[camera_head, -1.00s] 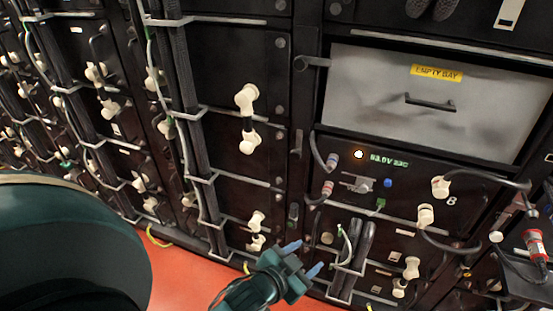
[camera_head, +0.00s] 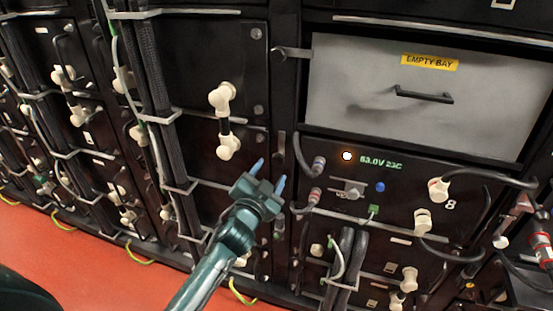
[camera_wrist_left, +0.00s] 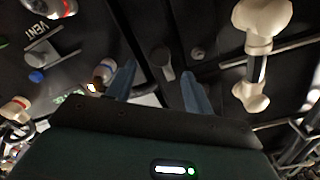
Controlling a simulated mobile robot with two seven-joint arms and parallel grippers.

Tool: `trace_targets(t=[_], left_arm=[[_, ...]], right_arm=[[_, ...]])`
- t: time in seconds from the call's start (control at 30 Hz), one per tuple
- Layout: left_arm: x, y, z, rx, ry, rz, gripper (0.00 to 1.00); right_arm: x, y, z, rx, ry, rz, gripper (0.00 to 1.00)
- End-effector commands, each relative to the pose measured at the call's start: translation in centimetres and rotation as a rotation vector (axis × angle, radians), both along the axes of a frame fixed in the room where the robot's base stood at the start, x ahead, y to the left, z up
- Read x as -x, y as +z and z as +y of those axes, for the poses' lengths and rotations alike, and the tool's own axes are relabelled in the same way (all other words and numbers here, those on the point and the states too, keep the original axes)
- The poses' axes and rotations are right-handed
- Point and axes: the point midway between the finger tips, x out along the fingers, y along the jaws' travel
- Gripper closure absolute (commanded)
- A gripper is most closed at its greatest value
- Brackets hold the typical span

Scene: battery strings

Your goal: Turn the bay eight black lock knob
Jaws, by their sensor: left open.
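A dark knob (camera_wrist_left: 162,62), seemingly the black lock knob, shows beyond and between my left fingertips in the left wrist view. In the head view a dark latch-like part (camera_head: 281,144) sits on the post left of bay eight; I cannot tell if it is the same knob. My left gripper (camera_head: 269,175) is open, its blue fingers pointing up towards that post. It also shows in the left wrist view (camera_wrist_left: 158,74), with no visible contact. My right gripper is out of view.
White connectors (camera_head: 226,122) stand out left of my gripper. Grey and red-banded plugs (camera_head: 318,165) with black cables lie to its right, near a metal vent handle (camera_head: 348,189) and a blue button (camera_head: 380,187). Thick cables (camera_head: 347,258) hang below. The floor (camera_head: 75,250) is red.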

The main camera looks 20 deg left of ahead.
Motion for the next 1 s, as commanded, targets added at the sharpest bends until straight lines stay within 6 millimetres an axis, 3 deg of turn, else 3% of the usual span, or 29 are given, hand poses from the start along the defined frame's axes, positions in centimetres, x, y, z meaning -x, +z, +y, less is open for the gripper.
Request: trace_targets(t=[0.2, 0.4, 0.8, 1.0], left_arm=[[-4.5, 0.0, -0.2, 0.000, 0.000, 0.000, 0.48], [-6.6, -0.1, -0.3, 0.001, -0.001, 0.001, 0.48], [-7.2, -0.1, -0.3, 0.001, 0.000, 0.001, 0.49], [-7.1, -0.1, -0.3, 0.001, 0.000, 0.001, 0.65]], right_arm=[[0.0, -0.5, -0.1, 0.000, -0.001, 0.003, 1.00], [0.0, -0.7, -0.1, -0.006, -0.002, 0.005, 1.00], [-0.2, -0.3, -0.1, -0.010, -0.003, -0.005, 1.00], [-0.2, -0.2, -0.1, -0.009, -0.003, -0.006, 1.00]])
